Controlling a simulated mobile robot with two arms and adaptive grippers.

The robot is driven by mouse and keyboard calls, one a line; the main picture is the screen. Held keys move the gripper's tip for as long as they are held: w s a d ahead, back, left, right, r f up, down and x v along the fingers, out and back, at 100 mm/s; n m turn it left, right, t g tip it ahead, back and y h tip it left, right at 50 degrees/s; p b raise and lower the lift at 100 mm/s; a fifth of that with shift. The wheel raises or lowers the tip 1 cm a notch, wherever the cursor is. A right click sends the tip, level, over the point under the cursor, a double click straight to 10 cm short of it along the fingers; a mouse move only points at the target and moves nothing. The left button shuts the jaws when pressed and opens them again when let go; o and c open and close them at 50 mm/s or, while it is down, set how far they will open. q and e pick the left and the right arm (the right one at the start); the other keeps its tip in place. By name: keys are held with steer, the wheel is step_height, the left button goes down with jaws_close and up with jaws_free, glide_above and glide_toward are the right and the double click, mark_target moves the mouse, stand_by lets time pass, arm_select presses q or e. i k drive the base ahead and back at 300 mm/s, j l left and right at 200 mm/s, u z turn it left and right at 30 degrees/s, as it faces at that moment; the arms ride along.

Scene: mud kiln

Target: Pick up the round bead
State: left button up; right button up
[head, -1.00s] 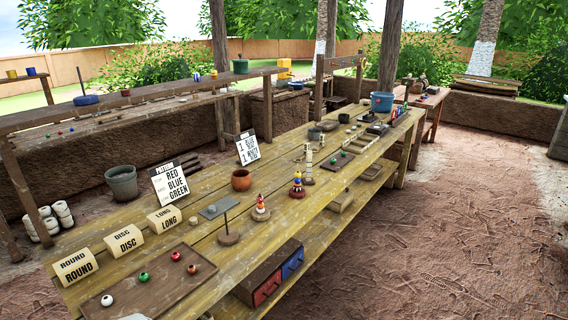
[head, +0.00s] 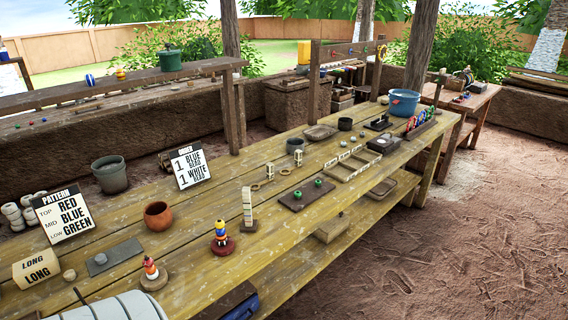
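I cannot tell which bead is the round bead of the task. A small pale round piece (head: 69,275) lies on the table beside the LONG block (head: 38,268). Two green beads (head: 297,195) (head: 318,183) sit on a dark board (head: 292,204) in mid-table. Coloured beads are stacked on a post (head: 220,233), and an orange, white and dark stack (head: 151,268) stands nearer. A pale ribbed part at the bottom left looks like part of my own arm. Neither gripper shows.
The long wooden table (head: 330,225) also holds a clay pot (head: 158,216), a pattern sign (head: 63,216), an order sign (head: 189,166), a pale tower (head: 247,205), a divided wooden frame (head: 352,164) and a blue bucket (head: 404,102). The dirt floor (head: 460,250) at right is clear.

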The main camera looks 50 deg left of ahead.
mark_target(220, 225)
steer(key=i+u, duration=0.1)
steer(key=i, duration=0.8)
steer(key=i+l+u, duration=0.15)
steer(key=i, duration=0.75)
steer(key=u, duration=0.45)
steer(key=i+u, duration=0.15)
steer(key=u, duration=0.25)
steer(key=l+u, duration=0.1)
steer(key=u, duration=0.35)
steer(key=i+l+u, duration=0.1)
steer(key=u, duration=2.4)
